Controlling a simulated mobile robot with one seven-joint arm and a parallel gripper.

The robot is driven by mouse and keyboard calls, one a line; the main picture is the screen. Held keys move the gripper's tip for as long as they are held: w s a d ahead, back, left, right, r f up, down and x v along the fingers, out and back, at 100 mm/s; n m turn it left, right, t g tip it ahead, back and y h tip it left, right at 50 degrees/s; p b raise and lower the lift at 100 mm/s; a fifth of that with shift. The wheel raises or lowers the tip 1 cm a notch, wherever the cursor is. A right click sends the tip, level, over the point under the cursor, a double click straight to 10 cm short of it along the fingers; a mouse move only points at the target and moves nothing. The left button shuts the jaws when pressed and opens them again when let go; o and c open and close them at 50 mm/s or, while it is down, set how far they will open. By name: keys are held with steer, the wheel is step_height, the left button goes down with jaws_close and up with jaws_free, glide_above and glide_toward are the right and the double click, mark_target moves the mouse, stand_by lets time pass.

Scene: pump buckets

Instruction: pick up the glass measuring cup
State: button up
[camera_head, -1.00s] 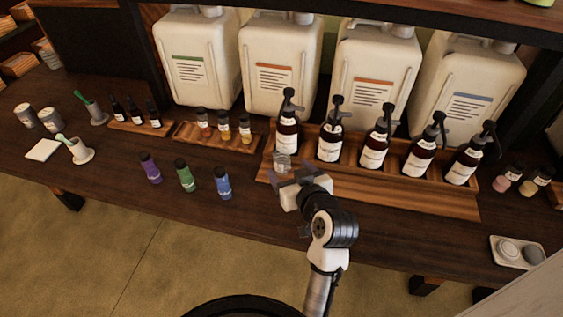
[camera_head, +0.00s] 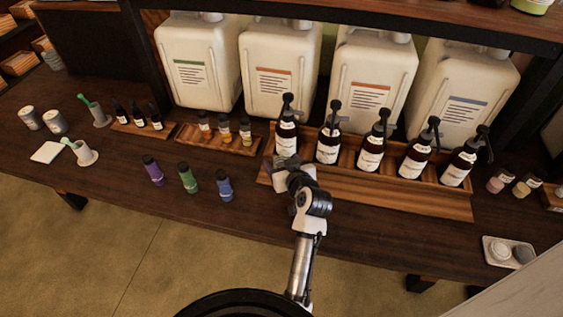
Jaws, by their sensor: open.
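My gripper (camera_head: 283,164) is at the left end of the wooden tray (camera_head: 400,194), in front of the leftmost brown pump bottle (camera_head: 286,136). Its jaws are open. The small glass measuring cup is at this spot on the tray's front ledge, and my gripper now covers it almost wholly. I cannot tell whether the cup stands between the fingers or just beyond them.
Several brown pump bottles stand in a row in the tray, with large white canisters (camera_head: 280,70) behind. Purple (camera_head: 153,171), green (camera_head: 188,178) and blue (camera_head: 224,186) bottles stand left of my arm. A small rack of vials (camera_head: 222,136) is left of the tray.

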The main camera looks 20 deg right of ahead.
steer(key=shift+w+f, duration=0.25)
steer(key=shift+w, duration=0.4)
steer(key=c, duration=1.1)
steer(key=shift+r, duration=0.15)
